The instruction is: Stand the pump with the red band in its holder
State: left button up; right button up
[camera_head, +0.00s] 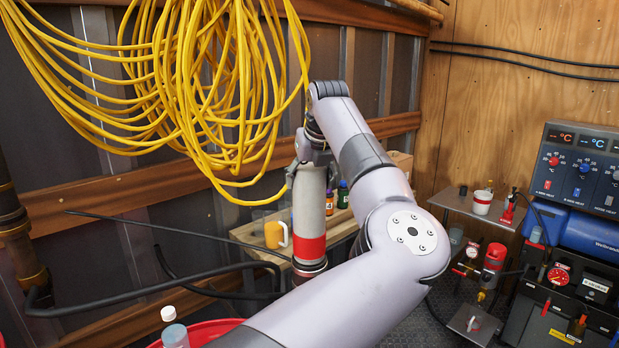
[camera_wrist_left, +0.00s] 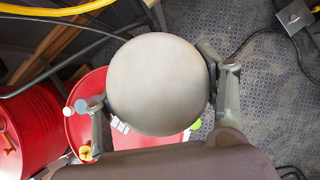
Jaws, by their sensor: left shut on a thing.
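The pump with the red band (camera_head: 309,240) is a grey cylinder, held roughly upright in the middle of the head view. My left gripper (camera_head: 312,167) is shut on its upper part, above the band. In the left wrist view the pump's round grey end (camera_wrist_left: 158,85) fills the space between the two fingers of the left gripper (camera_wrist_left: 160,105). The pump's lower end is partly hidden behind my forearm in the head view. I cannot make out its holder for certain. My right gripper is not in view.
A wooden shelf (camera_head: 262,232) with an orange mug (camera_head: 275,234) and small bottles stands behind the pump. Yellow cable coils (camera_head: 215,80) hang at upper left. A red drum (camera_wrist_left: 88,95) is below. Metal platforms (camera_head: 474,207) and a control panel (camera_head: 583,165) stand at right.

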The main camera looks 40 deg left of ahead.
aim_at(309, 207)
pick_arm(q)
jog(key=shift+f+b, duration=3.05)
jog(key=shift+f, duration=0.6)
jog(key=o, duration=1.6)
jog(key=shift+o, duration=1.3)
jog(key=shift+s+d, duration=0.2)
jog(key=shift+o, duration=0.9)
jog(key=shift+w+a+f, duration=0.1)
jog(key=shift+f, duration=0.05)
